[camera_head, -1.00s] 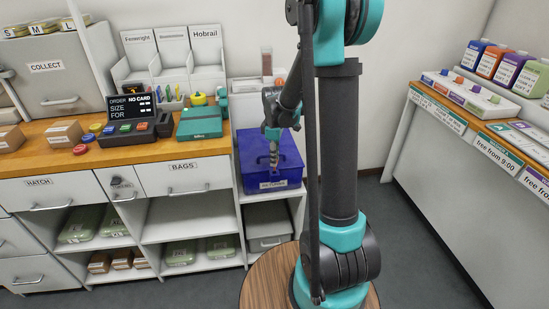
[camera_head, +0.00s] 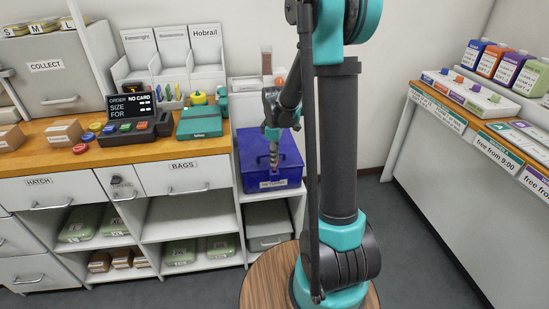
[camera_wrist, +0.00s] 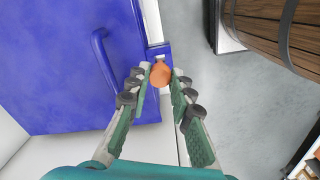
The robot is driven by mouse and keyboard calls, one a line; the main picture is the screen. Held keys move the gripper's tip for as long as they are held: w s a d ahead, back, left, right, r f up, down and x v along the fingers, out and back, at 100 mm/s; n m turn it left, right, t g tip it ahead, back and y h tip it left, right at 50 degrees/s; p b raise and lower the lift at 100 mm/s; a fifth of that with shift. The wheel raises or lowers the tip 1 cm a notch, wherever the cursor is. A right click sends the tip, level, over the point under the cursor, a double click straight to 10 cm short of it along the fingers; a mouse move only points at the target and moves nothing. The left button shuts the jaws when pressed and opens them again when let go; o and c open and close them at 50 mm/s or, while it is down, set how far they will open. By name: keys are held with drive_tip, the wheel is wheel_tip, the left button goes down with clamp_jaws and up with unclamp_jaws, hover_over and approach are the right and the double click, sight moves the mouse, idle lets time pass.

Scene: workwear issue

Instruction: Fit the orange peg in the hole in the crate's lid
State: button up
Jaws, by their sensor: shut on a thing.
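The blue crate (camera_head: 285,158) stands on a low white shelf unit beside the counter, with its lid shut. In the wrist view its blue lid (camera_wrist: 55,75) fills the left side, with a handle (camera_wrist: 103,62) on it. A small blue tab (camera_wrist: 157,50) juts at the lid's edge. My gripper (camera_wrist: 159,82) is shut on the orange peg (camera_wrist: 161,74), which lies in front of this tab. The peg and fingers hide the hole, so I cannot tell whether the peg is in it.
A counter (camera_head: 60,148) with a teal box (camera_head: 199,122) and an order terminal (camera_head: 130,125) is left of the crate. A grey bin (camera_head: 268,225) sits below it. A round wooden top (camera_head: 265,285) is near my arm. Open floor lies to the right.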

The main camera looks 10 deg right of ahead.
drive_tip(key=shift+f, duration=2)
idle(0.6)
idle(0.3)
drive_tip(key=o, duration=0.8)
drive_tip(key=shift+r, duration=0.15)
drive_tip(key=shift+r, duration=4.4)
drive_tip(key=shift+s+d, duration=0.1)
drive_tip(key=shift+s, duration=0.15)
drive_tip(key=s+d+f+m+t, duration=0.1)
drive_tip(key=s+m, duration=0.3)
drive_tip(key=s, duration=0.3)
drive_tip(key=s+d+f+m+t, duration=0.1)
drive_tip(key=s+m, duration=0.4)
drive_tip(key=s, duration=0.2)
drive_tip(key=s+d+f+m+t, duration=0.1)
drive_tip(key=s+d+m+t, duration=0.1)
drive_tip(key=s+m, duration=0.2)
drive_tip(key=shift+s+f, duration=0.1)
drive_tip(key=shift+s, duration=1.6)
